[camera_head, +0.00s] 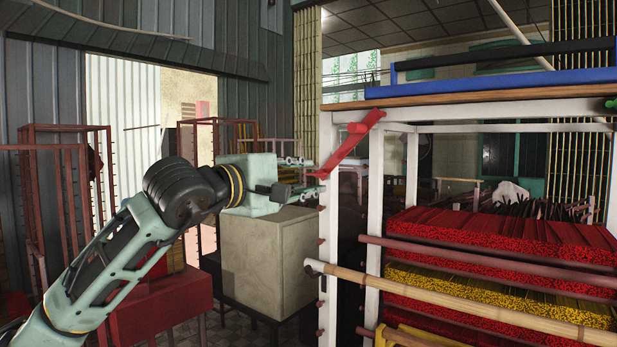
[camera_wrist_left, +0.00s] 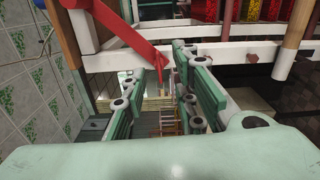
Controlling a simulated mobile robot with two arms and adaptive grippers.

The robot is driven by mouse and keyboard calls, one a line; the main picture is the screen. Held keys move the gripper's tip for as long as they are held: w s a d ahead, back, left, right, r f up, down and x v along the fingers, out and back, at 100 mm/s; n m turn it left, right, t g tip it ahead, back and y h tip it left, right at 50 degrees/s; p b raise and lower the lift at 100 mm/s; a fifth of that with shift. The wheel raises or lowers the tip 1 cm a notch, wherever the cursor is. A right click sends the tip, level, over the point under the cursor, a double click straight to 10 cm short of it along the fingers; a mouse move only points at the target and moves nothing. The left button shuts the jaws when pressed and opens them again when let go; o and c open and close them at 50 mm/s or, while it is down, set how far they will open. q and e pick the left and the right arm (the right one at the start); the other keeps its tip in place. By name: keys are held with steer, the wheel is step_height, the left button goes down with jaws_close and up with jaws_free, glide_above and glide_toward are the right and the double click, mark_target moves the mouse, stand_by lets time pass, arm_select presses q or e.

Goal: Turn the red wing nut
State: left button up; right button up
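The red wing nut (camera_head: 350,143) is on the white post of the rack, with one wing angled up to the right and the other down to the left. It also shows at the top of the left wrist view (camera_wrist_left: 125,32). My left gripper (camera_head: 312,178) is just left of its lower wing, fingers pointing at the post. In the left wrist view the gripper (camera_wrist_left: 158,92) has its fingers apart, with the lower wing's tip appearing between or just beyond them. I cannot tell whether they touch. My right gripper is out of view.
The white rack post (camera_head: 330,220) stands directly beyond my fingers. A bamboo pole (camera_head: 450,293) juts across the rack front below. A grey cabinet (camera_head: 265,262) stands below and behind my gripper.

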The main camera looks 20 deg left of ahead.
arm_select(q)
steer(key=v, duration=0.9)
steer(key=shift+s, duration=0.15)
